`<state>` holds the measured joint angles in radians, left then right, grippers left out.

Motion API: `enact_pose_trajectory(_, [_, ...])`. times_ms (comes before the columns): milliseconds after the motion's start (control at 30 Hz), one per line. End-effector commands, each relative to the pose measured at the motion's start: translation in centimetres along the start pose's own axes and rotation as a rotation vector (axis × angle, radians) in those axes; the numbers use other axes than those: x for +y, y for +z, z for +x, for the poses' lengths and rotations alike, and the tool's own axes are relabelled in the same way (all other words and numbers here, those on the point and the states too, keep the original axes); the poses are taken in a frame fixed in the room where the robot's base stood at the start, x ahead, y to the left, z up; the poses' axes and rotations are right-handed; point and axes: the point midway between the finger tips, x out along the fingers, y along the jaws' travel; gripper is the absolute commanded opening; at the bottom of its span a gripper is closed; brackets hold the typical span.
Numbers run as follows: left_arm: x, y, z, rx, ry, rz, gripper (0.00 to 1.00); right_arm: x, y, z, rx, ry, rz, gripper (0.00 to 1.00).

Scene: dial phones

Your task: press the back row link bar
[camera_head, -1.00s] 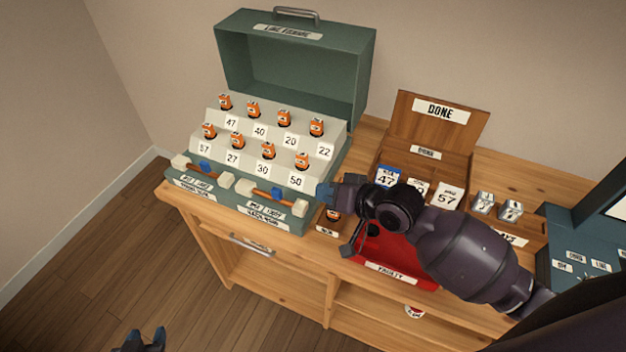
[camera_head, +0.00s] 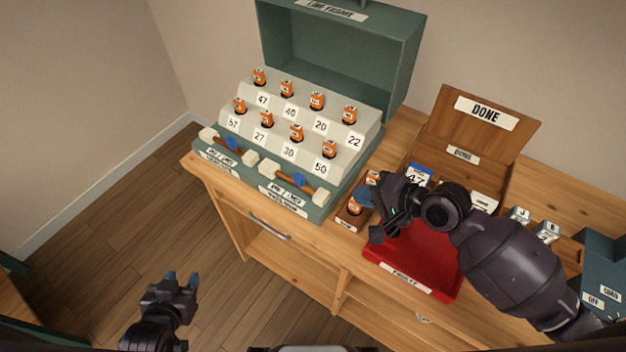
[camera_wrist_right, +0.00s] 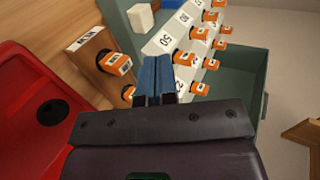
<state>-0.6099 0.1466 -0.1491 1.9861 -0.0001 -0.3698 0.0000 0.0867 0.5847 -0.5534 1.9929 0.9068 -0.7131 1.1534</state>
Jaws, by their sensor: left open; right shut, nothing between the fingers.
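Two link bars lie along the front ledge of the open teal box: a left bar (camera_head: 229,147) and a right bar (camera_head: 294,182). Each has cream end blocks, a brown rod and a blue middle piece. Their labels are too small to read surely, so I cannot tell which is the back row one. My right gripper (camera_head: 366,198) is shut and empty, right of the box, over the small wooden stand. Its blue fingers (camera_wrist_right: 157,76) point toward the box's number steps in the right wrist view. My left gripper (camera_head: 182,279) is open and empty, low over the floor.
Orange-capped pieces stand in two rows on the box's numbered steps (camera_head: 270,129). The red tray (camera_head: 418,262) lies under my right arm. The wooden DONE box (camera_head: 487,113) stands behind it. Space in front of the link bars is clear.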

Motion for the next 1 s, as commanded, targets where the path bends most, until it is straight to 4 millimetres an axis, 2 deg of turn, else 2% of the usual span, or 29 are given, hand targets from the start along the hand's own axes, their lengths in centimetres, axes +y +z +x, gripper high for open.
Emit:
enact_pose_trajectory(233, [0.2,-0.6,0.3,0.013,0.002,-0.003,0.43,-0.1,0.0,1.7,0.000,-0.001,0.000,0.00])
enact_pose_trajectory(700, [0.3,-0.5,0.6,0.020,0.003,-0.004,0.43,-0.1,0.0,9.8,-0.001,-0.001,-0.001,0.00])
enact_pose_trajectory(1000, [0.3,-0.5,0.4,0.015,0.003,-0.004,0.43,-1.8,0.0,12.9,0.000,-0.001,-0.002,0.00])
